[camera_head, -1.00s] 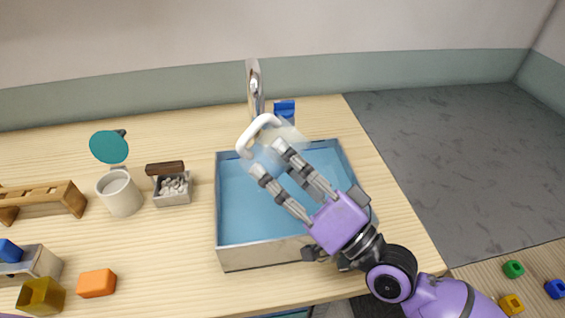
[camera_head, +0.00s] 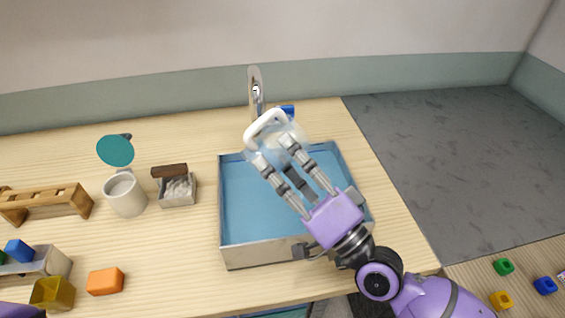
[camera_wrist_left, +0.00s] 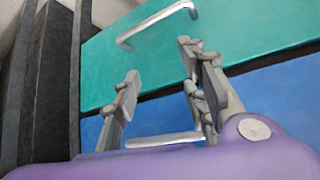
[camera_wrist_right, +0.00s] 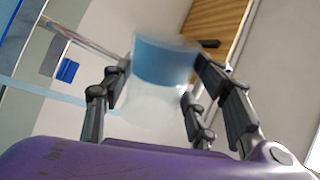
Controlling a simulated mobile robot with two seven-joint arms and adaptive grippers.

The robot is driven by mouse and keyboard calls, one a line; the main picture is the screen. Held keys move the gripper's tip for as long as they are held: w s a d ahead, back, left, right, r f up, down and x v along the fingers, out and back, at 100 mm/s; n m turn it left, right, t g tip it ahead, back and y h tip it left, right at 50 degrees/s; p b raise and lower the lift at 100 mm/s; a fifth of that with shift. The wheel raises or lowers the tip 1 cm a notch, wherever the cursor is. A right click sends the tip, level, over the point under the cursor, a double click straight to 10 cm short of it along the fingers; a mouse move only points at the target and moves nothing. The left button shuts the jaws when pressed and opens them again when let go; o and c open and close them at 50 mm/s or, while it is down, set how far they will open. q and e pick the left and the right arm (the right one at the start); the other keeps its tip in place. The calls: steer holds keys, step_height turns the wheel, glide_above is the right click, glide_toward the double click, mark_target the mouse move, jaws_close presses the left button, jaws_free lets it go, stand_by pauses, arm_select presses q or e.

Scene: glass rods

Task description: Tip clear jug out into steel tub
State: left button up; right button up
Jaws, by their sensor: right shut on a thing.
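The tub has grey walls and a blue inside. My right gripper (camera_head: 274,152) is shut on the jug, with its fingers on either side. In the right wrist view the jug (camera_wrist_right: 153,98) sits between the fingers and looks clear with a blue band; whether that is contents is unclear. The jug looks tilted. My left gripper (camera_wrist_left: 160,66) is open and empty, in front of drawer fronts with metal handles.
The counter ends right of the tub.

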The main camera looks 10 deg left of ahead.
arm_select(q)
steer(key=shift+s+f, duration=0.45)
steer(key=shift+s, duration=0.1)
arm_select(e)
steer(key=shift+r+m+t, duration=0.15)
steer(key=shift+m+t, duration=0.25)
steer(key=shift+m, duration=0.4)
arm_select(q)
steer(key=shift+a, duration=0.15)
arm_select(e)
steer(key=shift+r, duration=0.15)
arm_select(q)
steer(key=shift+w, duration=0.15)
